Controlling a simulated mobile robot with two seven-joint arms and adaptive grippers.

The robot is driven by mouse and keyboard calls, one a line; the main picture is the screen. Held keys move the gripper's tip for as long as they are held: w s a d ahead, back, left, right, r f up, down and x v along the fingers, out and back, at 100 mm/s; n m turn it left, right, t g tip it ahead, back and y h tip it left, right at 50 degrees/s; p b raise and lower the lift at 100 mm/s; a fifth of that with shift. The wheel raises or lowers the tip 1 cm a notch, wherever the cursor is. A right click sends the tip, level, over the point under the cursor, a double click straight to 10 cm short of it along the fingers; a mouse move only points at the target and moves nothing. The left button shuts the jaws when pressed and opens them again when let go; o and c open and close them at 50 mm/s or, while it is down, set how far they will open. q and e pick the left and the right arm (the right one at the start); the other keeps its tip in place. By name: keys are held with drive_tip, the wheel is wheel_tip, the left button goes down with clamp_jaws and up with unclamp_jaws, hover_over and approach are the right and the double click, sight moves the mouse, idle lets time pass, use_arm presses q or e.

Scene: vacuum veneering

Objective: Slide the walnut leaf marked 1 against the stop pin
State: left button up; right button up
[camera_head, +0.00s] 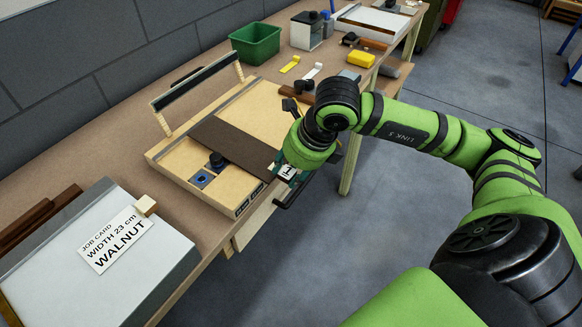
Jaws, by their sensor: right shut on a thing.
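The dark brown walnut leaf (230,146) lies flat across the pale wooden veneering board (172,158), running from the back left to the front right. A white tag marked 1 (288,172) shows at its front right end, beside my gripper. My right gripper (282,182) is shut on that end of the walnut leaf at the board's front edge; its fingers are partly hidden by my own wrist. A dark round knob (217,161) stands at the leaf's near side; I cannot tell whether it is the stop pin. My left gripper is not in view.
A job card (115,240) reading walnut, width 23 cm, lies on a grey slab (150,275). A green bin (255,43) stands behind.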

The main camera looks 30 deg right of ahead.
drive_tip(key=o, duration=1.2)
drive_tip(key=shift+r, duration=0.15)
drive_tip(key=v, duration=1.1)
drive_tip(key=shift+s+r, duration=0.2)
drive_tip(key=shift+r, duration=0.15)
